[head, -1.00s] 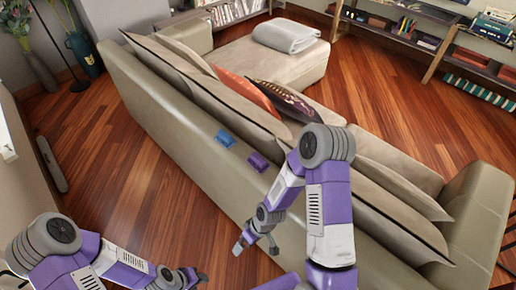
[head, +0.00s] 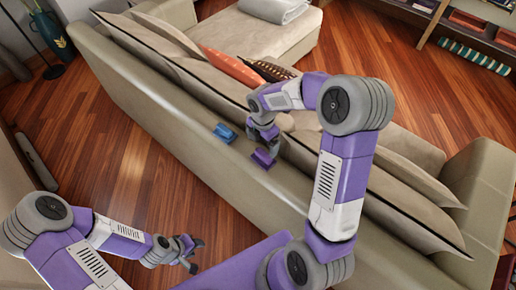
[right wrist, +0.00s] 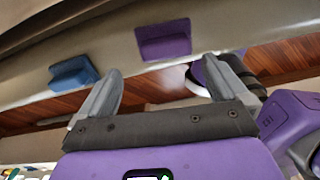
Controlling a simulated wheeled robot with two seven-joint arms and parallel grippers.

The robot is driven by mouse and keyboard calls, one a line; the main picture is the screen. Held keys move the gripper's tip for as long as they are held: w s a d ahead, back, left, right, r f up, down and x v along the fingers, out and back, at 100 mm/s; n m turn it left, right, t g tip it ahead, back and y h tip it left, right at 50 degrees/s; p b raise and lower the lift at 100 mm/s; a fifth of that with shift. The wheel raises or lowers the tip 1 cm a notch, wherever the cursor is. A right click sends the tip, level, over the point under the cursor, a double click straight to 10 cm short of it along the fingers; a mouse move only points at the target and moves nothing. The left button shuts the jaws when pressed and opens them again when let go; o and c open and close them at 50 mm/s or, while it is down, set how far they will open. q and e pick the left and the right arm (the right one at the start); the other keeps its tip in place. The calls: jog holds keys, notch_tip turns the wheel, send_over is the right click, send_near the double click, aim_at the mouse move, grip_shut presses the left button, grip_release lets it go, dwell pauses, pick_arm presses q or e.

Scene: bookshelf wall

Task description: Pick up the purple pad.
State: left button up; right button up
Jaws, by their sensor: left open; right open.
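The purple pad (head: 264,158) is a small block on the narrow top of the sofa's backrest. In the right wrist view the purple pad (right wrist: 165,41) lies beyond the gap between my fingertips. My right gripper (head: 266,146) is open and empty, over or just beside the pad. In the head view it partly overlaps the pad's upper side; whether they touch I cannot tell. Its open fingers also show in the right wrist view (right wrist: 158,68). My left gripper (head: 198,256) is open and empty, low at the bottom left, away from the sofa.
A blue pad (head: 225,133) sits on the same backrest, left of the purple one; it also shows in the right wrist view (right wrist: 73,74). The beige sofa (head: 150,110) crosses the view, with cushions (head: 400,210) along the backrest's far side. Wooden floor (head: 130,165) lies in front.

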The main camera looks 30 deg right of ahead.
aim_at(264, 154)
jog(key=f, duration=0.2)
jog(key=f+b, duration=0.1)
jog(key=f, duration=0.4)
jog(key=shift+s+d+f+b, duration=0.15)
jog(key=shift+s+d+b, duration=0.05)
jog(key=shift+s+b, duration=0.15)
jog(key=shift+c, duration=0.3)
jog(key=c, duration=0.9)
notch_tip(264, 154, up, 10)
jog(key=shift+r+p, duration=0.1)
jog(key=shift+p, duration=1.1)
jog(key=o, duration=0.5)
jog(key=c, duration=0.4)
jog(key=shift+o, duration=0.2)
